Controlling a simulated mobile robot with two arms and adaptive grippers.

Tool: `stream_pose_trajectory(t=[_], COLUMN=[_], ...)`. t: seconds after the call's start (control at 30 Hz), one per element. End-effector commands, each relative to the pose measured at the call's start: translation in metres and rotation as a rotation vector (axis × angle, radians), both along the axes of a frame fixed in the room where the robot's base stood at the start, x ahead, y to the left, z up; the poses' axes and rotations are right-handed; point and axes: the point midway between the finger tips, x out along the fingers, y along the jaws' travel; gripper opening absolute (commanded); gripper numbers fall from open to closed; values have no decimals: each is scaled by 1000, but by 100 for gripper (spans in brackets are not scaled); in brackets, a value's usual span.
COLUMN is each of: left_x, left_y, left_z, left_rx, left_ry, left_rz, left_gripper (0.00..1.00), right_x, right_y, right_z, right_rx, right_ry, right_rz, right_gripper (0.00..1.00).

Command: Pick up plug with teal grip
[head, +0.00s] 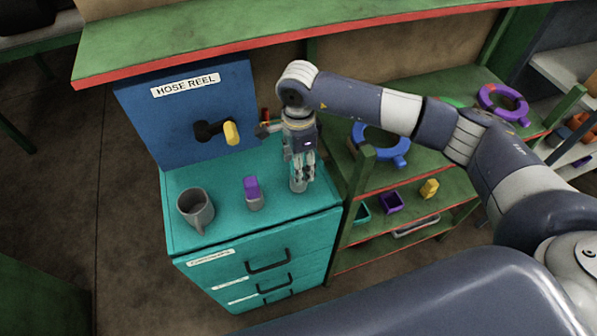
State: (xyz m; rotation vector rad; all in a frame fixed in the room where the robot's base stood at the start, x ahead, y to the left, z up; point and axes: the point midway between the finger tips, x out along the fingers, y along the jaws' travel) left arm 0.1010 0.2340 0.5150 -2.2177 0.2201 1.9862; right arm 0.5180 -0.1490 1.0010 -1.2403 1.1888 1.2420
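My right gripper (303,176) points down over the right side of the teal cabinet top (225,222). A grey cylindrical piece (298,185) stands on the cabinet directly at its fingertips. The fingers cover the upper part of this piece, so I cannot see a teal grip on it or tell whether the fingers touch it. A plug with a purple grip (251,187) and grey base stands to the left, apart from the gripper. My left gripper is not in view.
A grey mug (196,208) stands at the cabinet's left. Behind is a blue panel (170,125) labelled HOSE REEL, with a yellow-ended black fitting (231,133) sticking out. A green shelf overhangs above. Green shelves (400,210) with rings and small bins stand right.

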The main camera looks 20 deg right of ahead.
Motion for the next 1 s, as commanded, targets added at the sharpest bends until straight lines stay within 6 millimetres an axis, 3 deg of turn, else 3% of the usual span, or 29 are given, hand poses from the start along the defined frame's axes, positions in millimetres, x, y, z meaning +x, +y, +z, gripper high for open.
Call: stream_pose_trajectory(t=[0.13,0.3,0.37,0.77,1.0], left_x=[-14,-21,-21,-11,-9], left_y=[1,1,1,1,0], left_z=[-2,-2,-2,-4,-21], left_rx=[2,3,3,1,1], left_ry=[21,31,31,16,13], left_rz=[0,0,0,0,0], left_gripper=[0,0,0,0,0], right_x=[0,0,0,1,2], right_y=[0,0,0,0,1], right_z=[0,0,0,3,21], right_rx=[0,0,0,0,1], right_ry=[0,0,0,-3,-8], right_rz=[1,1,1,1,1], right_gripper=[49,11,0,0,0])
